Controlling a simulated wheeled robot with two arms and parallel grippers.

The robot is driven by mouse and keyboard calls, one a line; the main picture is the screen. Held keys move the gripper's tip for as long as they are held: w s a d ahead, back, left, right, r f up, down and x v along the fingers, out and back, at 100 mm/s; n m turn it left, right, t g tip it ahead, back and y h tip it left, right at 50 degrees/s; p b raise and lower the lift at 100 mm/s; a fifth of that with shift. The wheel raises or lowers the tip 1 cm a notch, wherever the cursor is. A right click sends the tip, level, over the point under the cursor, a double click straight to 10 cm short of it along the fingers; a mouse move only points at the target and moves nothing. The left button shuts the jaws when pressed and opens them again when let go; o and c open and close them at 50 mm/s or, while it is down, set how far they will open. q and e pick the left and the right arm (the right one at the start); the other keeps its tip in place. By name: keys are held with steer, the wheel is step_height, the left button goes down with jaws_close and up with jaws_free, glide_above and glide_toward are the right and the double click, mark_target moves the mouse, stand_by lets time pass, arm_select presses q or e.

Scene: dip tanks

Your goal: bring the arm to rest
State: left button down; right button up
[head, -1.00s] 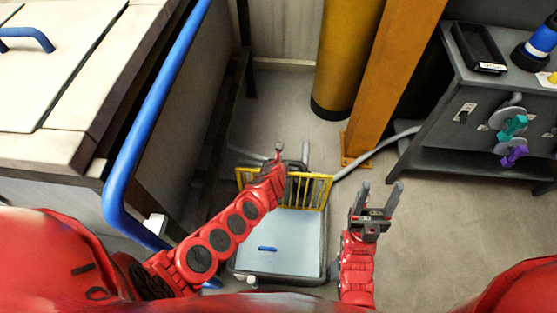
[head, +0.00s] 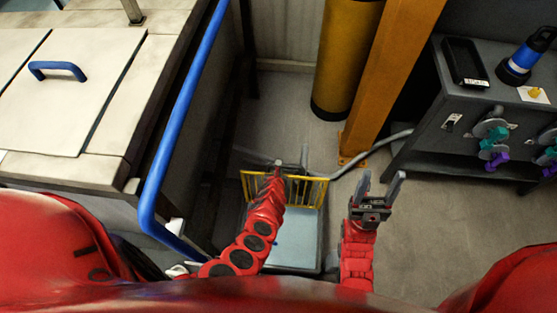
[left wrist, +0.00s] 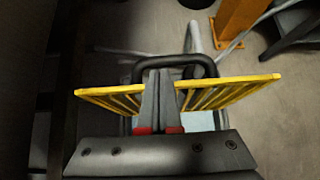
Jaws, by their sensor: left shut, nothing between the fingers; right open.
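My right gripper (head: 378,190) is open and empty, pointing forward over the bare floor to the right of the rack.
A tank with a pale lid (head: 75,110) and a blue rail (head: 172,135) stand on the left. A yellow cylinder (head: 346,60) and an orange post (head: 385,80) stand at the back. A grey cabinet (head: 440,125) with valves is on the right. Floor (head: 425,235) at right is clear.

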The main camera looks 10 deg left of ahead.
arm_select(q)
steer(key=p+v, duration=0.6)
steer(key=v, duration=0.1)
steer(key=shift+s+r, duration=0.15)
steer(key=shift+s, duration=0.05)
